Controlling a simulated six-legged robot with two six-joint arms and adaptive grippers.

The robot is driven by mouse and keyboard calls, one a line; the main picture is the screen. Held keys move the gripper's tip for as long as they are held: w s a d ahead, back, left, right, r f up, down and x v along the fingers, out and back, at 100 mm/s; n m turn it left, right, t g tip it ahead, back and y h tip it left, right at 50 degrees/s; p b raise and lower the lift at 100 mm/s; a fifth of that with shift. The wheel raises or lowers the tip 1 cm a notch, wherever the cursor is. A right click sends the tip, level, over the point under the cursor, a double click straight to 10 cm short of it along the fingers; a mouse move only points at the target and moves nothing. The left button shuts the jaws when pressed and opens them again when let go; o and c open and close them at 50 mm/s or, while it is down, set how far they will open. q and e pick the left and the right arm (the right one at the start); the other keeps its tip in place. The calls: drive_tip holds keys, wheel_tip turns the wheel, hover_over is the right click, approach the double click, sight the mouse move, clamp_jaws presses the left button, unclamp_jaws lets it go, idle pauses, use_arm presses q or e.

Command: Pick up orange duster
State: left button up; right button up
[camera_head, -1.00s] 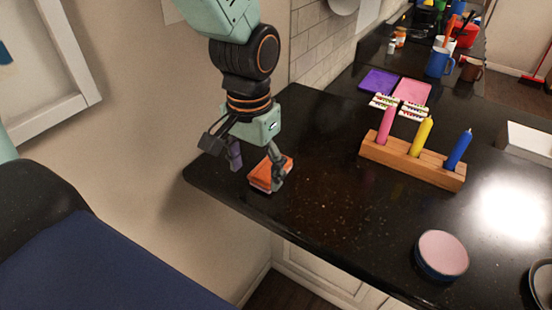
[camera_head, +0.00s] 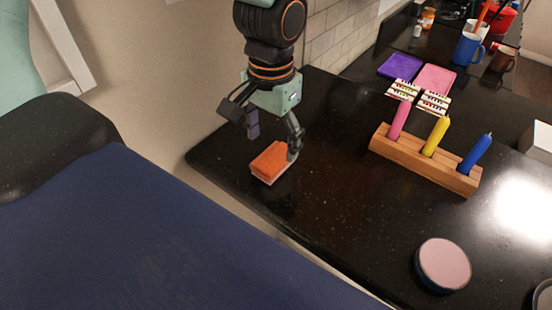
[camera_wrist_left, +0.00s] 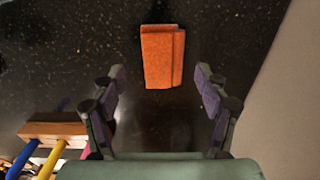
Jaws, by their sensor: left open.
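The orange duster (camera_head: 270,160) is a small block with an orange top and a paler lower layer. It lies on the black counter (camera_head: 330,215) near its left corner. My left gripper (camera_head: 273,145) is open, with its fingers above and just behind the duster in the head view. In the left wrist view the duster (camera_wrist_left: 160,57) lies ahead of the open left fingers (camera_wrist_left: 160,85), roughly centred between them, and nothing is held. My right gripper is not in view.
A wooden holder (camera_head: 425,160) with pink, yellow and blue candles stands to the right. A round pink-topped object (camera_head: 443,264) sits near the front edge. Purple (camera_head: 400,66) and pink (camera_head: 435,78) pads lie farther back. The counter between duster and holder is clear.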

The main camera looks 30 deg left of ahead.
sight(274, 160)
use_arm(q)
drive_tip(key=f, duration=0.2)
drive_tip(key=w+f, duration=0.1)
drive_tip(key=f, duration=0.1)
drive_tip(key=shift+f, duration=0.4)
drive_tip(key=shift+s+r, duration=0.15)
drive_tip(key=shift+s, duration=0.35)
drive_tip(key=shift+d, duration=0.15)
drive_tip(key=shift+c, duration=0.7)
drive_tip(key=shift+w, duration=0.4)
drive_tip(key=c, duration=0.4)
drive_tip(key=shift+a, duration=0.2)
drive_tip(key=c, duration=0.4)
drive_tip(key=shift+s+d, duration=0.15)
drive_tip(key=shift+s, duration=0.2)
drive_tip(key=shift+c, duration=0.7)
drive_tip(key=shift+w+r, duration=0.1)
drive_tip(key=shift+r, duration=0.1)
drive_tip(key=r, duration=0.9)
drive_tip(key=shift+w+r, duration=0.2)
drive_tip(key=shift+w, duration=0.1)
drive_tip(key=o, duration=0.4)
drive_tip(key=shift+s+r, duration=0.1)
drive_tip(key=shift+s, duration=0.3)
drive_tip(key=c, duration=0.4)
drive_tip(key=shift+w, duration=0.15)
drive_tip(key=shift+c, duration=0.2)
